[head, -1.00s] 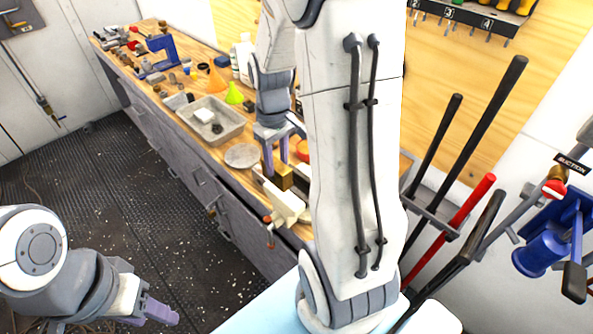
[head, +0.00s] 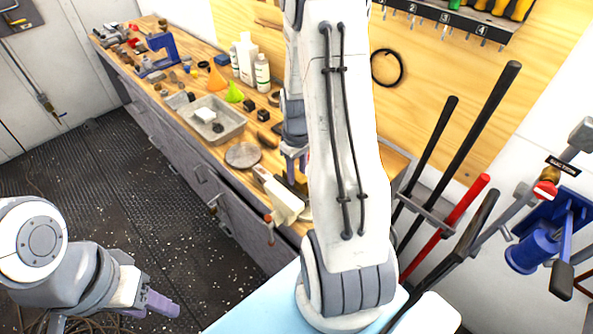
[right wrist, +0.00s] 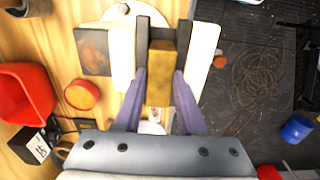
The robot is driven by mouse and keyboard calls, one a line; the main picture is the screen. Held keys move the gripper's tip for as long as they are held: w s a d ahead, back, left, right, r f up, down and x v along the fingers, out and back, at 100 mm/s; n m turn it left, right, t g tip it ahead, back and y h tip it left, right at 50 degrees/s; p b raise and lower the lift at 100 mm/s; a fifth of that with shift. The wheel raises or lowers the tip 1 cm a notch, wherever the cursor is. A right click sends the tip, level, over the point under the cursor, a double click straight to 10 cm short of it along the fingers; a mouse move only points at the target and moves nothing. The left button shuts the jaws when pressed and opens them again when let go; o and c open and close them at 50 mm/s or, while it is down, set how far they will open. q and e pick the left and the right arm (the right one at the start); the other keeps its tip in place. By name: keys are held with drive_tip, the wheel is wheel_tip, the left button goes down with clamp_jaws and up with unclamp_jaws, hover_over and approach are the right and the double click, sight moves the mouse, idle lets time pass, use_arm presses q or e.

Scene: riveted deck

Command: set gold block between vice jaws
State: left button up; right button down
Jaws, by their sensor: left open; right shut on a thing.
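In the right wrist view the gold block (right wrist: 160,72) is held between the purple fingers of my right gripper (right wrist: 159,88). The vice (right wrist: 204,50) shows below it, with pale bodies and dark jaw plates on either side of the block. The block lines up with the gap between the plates; how deep it sits I cannot tell. In the head view the pale vice (head: 280,198) is at the near end of the bench, and my right arm hides the block and most of the gripper (head: 293,160). My left gripper (head: 160,304) is open and empty, low at the left, away from the bench.
On the wooden bench a grey tray (head: 232,133), a round disc (head: 243,155) and bottles (head: 262,72) stand beyond the vice. The right wrist view shows a red container (right wrist: 24,98) and a red-rimmed round thing (right wrist: 82,94) left of the vice. Floor left of the bench is open.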

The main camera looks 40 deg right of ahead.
drive_tip(key=shift+f, duration=0.2)
drive_tip(key=c, duration=0.5)
unclamp_jaws()
drive_tip(key=shift+r, duration=0.1)
drive_tip(key=shift+r, duration=0.1)
